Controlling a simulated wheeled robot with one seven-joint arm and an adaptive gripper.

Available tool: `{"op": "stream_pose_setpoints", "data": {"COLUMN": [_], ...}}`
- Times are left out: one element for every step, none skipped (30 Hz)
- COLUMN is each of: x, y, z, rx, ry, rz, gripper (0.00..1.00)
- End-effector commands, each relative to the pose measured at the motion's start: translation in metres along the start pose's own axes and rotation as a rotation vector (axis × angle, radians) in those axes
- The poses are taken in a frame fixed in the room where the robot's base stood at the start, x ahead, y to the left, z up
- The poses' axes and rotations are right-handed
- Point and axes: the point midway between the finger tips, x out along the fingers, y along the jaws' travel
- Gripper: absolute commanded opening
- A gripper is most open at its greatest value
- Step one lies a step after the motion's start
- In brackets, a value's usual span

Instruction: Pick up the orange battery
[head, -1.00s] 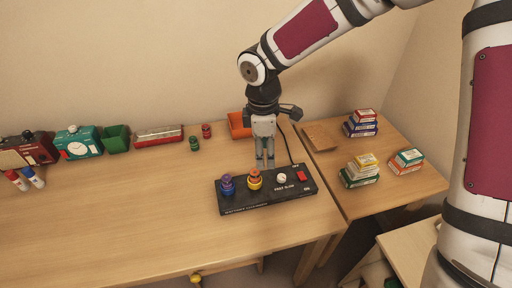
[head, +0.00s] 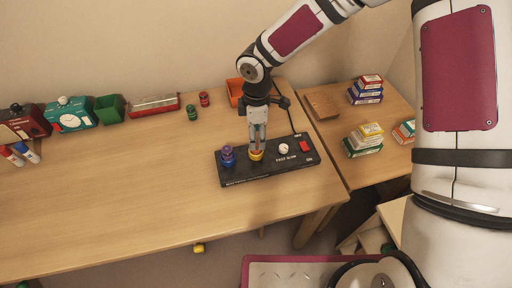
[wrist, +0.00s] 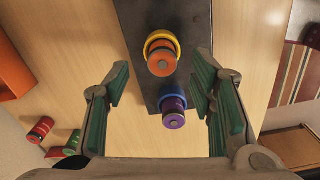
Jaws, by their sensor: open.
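The orange battery (wrist: 161,60) stands in a yellow ring (wrist: 163,39) on the black charger (head: 270,170). In the head view the orange battery (head: 257,152) is mostly hidden by my fingers. My gripper (head: 257,147) is open and points down over it. In the wrist view the green-padded fingers of my gripper (wrist: 160,80) are spread wide, with the orange battery between and just beyond their tips. No contact is visible. A purple battery (wrist: 173,118) in a blue ring stands beside it, and it also shows in the head view (head: 228,152).
The charger also has a white knob (head: 283,148) and a red switch (head: 304,146). Stacked boxes (head: 364,140) are on the right table. The desk left of the charger is clear.

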Motion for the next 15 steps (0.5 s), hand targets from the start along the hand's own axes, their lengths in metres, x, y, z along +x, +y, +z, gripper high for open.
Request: {"op": "stream_pose_setpoints", "data": {"x": [0.005, 0.009, 0.015, 0.019, 0.024, 0.029, 0.034, 0.038, 0.042, 0.044, 0.046, 0.048, 0.049, 0.049, 0.049], "y": [-0.001, -0.002, -0.003, -0.003, -0.004, -0.005, -0.004, -0.004, -0.003, -0.003, -0.003, -0.003, -0.003, -0.003, -0.002], "z": [0.000, 0.000, 0.000, -0.001, -0.001, -0.001, -0.001, -0.001, -0.001, -0.001, -0.001, -0.001, -0.001, -0.001, -0.001], "rx": [-0.001, -0.001, -0.001, -0.001, -0.002, -0.001, -0.002, -0.001, 0.000, -0.001, -0.001, -0.001, 0.000, 0.000, 0.000], "ry": [0.000, 0.000, 0.000, 0.000, 0.000, 0.001, 0.001, 0.000, 0.000, 0.000, 0.000, 0.000, 0.001, 0.001, 0.001], "rz": [-0.002, -0.003, -0.005, -0.005, -0.005, -0.005, -0.003, -0.003, -0.003, -0.001, -0.001, -0.001, 0.000, 0.000, 0.001], "gripper": [0.50, 0.50, 0.50, 0.50, 0.50, 0.50, 0.50, 0.50, 0.50, 0.50, 0.50, 0.50, 0.50, 0.50, 0.50]}}
